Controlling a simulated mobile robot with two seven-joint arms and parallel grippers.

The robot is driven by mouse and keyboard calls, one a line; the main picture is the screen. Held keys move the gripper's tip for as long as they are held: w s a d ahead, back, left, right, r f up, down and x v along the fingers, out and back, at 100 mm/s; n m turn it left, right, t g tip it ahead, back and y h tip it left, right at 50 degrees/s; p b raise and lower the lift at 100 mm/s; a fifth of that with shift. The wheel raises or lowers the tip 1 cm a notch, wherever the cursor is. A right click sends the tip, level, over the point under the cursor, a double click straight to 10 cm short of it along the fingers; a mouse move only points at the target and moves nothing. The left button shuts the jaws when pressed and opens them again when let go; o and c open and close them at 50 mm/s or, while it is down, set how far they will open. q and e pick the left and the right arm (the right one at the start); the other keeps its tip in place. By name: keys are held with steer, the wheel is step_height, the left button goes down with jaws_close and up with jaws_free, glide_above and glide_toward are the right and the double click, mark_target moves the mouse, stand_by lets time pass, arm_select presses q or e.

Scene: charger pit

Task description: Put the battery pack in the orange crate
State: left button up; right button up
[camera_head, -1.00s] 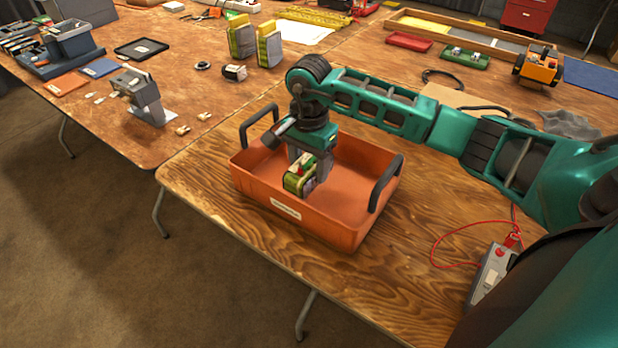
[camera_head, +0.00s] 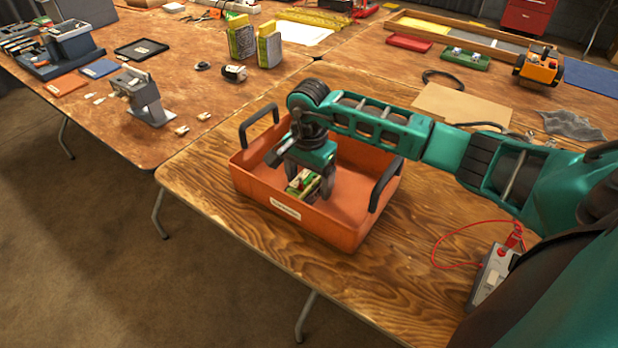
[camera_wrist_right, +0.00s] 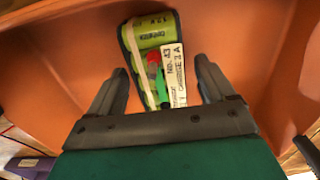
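The orange crate (camera_head: 349,228) stands on the near wooden table, with a dark handle at each end and a pale label on its front. The battery pack (camera_head: 301,184), green and yellow with a white label and red and green parts, is inside the crate. In the right wrist view the battery pack (camera_wrist_right: 148,45) lies on the orange floor. My right gripper (camera_head: 311,184) is down in the crate, over the pack. Its fingers (camera_wrist_right: 161,66) are spread, with gaps on both sides of the pack. The crate's front wall hides the pack's lower part. My left gripper is out of view.
A grey meter (camera_head: 492,272) with a red cable lies at the near table's right. Two yellow-green packs (camera_head: 270,46) stand on the table behind, near a grey device (camera_head: 146,98). A flat cardboard piece (camera_head: 455,106) lies right of the crate.

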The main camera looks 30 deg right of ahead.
mark_target(309, 178)
steer(key=shift+r, duration=0.1)
steer(key=shift+r, duration=0.25)
step_height(309, 178, up, 12)
steer(key=p, duration=0.1)
steer(key=shift+f, duration=0.2)
stand_by(0.5)
